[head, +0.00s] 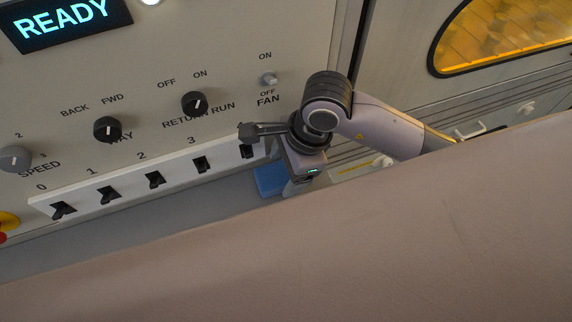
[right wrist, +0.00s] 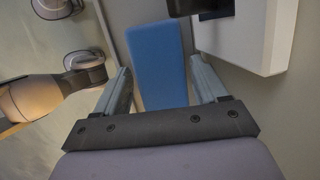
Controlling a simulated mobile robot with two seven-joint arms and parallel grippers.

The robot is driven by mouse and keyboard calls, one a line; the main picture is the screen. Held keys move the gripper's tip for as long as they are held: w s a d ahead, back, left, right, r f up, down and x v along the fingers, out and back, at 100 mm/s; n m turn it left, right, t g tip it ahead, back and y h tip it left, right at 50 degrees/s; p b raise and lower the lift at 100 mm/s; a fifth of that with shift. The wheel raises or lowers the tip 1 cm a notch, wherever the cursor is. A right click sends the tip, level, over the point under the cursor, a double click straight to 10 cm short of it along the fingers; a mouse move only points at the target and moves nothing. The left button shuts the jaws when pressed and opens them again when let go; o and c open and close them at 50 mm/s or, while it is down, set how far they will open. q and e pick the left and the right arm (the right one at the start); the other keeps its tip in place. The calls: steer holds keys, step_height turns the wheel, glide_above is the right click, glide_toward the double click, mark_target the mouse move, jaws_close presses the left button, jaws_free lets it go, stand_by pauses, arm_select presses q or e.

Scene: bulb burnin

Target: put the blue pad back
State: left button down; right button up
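The blue pad (head: 268,181) shows in the head view below the right end of the switch strip, beside my right gripper (head: 293,184), which partly hides it. In the right wrist view the pad (right wrist: 158,62) is a flat blue block straight ahead, lined up between the two fingers of my right gripper (right wrist: 161,66). The fingers stand apart, one on each side of the pad's outline, with little gap; I see no clear grip on it. The pad's lower side and what it rests on are hidden. My left gripper is not in view.
A control panel with a READY display (head: 66,22), knobs (head: 107,128) and a white switch strip (head: 125,183) stands close to the right gripper. An amber window (head: 505,35) is at the right. A broad brown surface hides the lower part of the head view.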

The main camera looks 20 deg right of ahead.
steer(key=shift+r, duration=0.2)
steer(key=p+v, duration=0.1)
steer(key=v, duration=1.1)
steer(key=shift+w, duration=0.1)
steer(key=shift+f, duration=0.1)
